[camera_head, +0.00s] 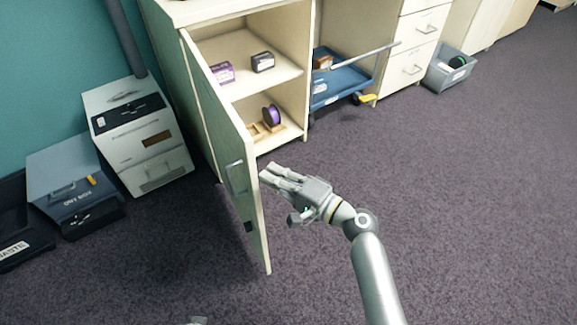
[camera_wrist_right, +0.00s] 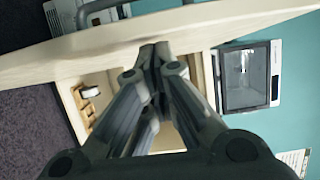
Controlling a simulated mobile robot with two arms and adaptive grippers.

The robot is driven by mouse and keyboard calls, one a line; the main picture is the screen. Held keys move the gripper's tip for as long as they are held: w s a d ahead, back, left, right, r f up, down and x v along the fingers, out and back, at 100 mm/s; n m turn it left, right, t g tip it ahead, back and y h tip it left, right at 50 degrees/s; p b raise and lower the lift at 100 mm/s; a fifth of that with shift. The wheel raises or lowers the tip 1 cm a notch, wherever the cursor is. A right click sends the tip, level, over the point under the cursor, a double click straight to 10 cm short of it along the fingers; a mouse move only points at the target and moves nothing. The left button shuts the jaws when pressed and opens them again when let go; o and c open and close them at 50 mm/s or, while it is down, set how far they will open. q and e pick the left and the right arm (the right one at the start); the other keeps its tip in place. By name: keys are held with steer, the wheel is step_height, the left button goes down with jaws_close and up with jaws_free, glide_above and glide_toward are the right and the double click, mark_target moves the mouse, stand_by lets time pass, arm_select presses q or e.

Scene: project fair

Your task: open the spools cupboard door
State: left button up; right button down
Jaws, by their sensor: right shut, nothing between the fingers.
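The cupboard (camera_head: 310,62) is pale cream with its door (camera_head: 222,130) swung wide open towards me, hinged on the left. The door's handle (camera_head: 236,177) is on its outer face, near the free edge. Inside, small boxes (camera_head: 263,62) stand on the upper shelf and a purple spool (camera_head: 271,115) is on the lower level. My right gripper (camera_head: 266,172) is shut and empty, its fingertips at the inner side of the door's free edge. In the right wrist view the shut fingers (camera_wrist_right: 154,50) point at the door edge (camera_wrist_right: 210,27); contact cannot be told. My left gripper is not clearly in view.
A white machine (camera_head: 138,135) and a dark blue box (camera_head: 72,180) stand on the floor left of the door. A blue cart (camera_head: 340,88) is right of the cupboard, and a grey bin (camera_head: 450,70) is farther right. Dark carpet (camera_head: 470,200) on the right is clear.

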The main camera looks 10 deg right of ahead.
arm_select(q)
steer(key=shift+s+a+f, duration=0.2)
steer(key=shift+s+f, duration=0.2)
steer(key=shift+f, duration=0.05)
arm_select(e)
steer(key=shift+s+a, duration=0.4)
steer(key=shift+a, duration=0.4)
steer(key=shift+s+a, duration=0.35)
steer(key=shift+a, duration=0.45)
arm_select(q)
steer(key=shift+w, duration=0.2)
